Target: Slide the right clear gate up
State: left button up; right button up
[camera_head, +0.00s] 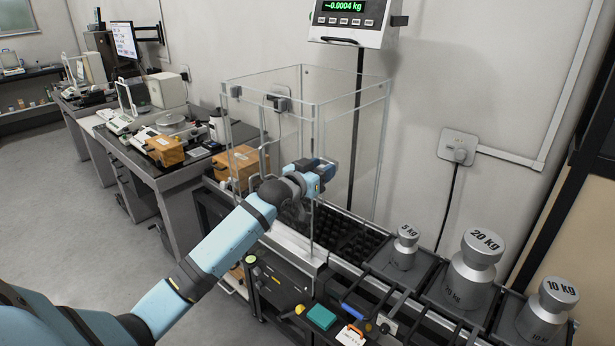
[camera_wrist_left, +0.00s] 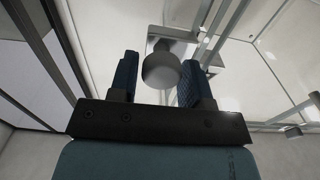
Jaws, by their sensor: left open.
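A clear enclosure with pale frame edges stands at the centre of the head view. Its right clear gate (camera_head: 352,130) appears as the transparent panel on the right side, bounded by pale posts. My left gripper (camera_head: 326,172) is at the lower part of the enclosure, overlapping the right panel's front edge; whether it touches the panel cannot be told. In the left wrist view its two blue fingers (camera_wrist_left: 160,82) are apart. A round grey knob or plug (camera_wrist_left: 161,71) shows between them, with its distance unclear. My right gripper is not in view.
Weights marked 5 kg (camera_head: 404,247), 20 kg (camera_head: 471,270) and 10 kg (camera_head: 547,311) stand at the right. A scale display (camera_head: 350,20) is on a pole behind the enclosure. A wall socket (camera_head: 459,147) is to the right. Open floor lies at the left.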

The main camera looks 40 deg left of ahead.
pick_arm(q)
jog(key=s+a+b, duration=0.1)
jog(key=s, duration=1.2)
jog(key=shift+s+r, duration=0.1)
jog(key=s+d+f+g+p, duration=0.25)
jog(key=s+d+f, duration=0.2)
jog(key=f, duration=0.25)
jog(key=s+d+f+g+p, duration=0.1)
jog(key=s+d+f+p, duration=0.2)
jog(key=d+f, duration=0.3)
jog(key=s+d+f+m+g+h+p, duration=0.1)
jog(key=s+d+f+p, duration=0.1)
jog(key=s+d+f, duration=0.4)
jog(key=s+d+f+m+g+h+p, duration=0.1)
jog(key=s+d+f+g+p, duration=0.1)
jog(key=s+d+f, duration=0.3)
jog(key=s+d+p, duration=0.1)
jog(key=s+d, duration=0.2)
jog(key=s, duration=0.2)
jog(key=shift+s+f, duration=0.4)
jog(key=shift+g, duration=0.25)
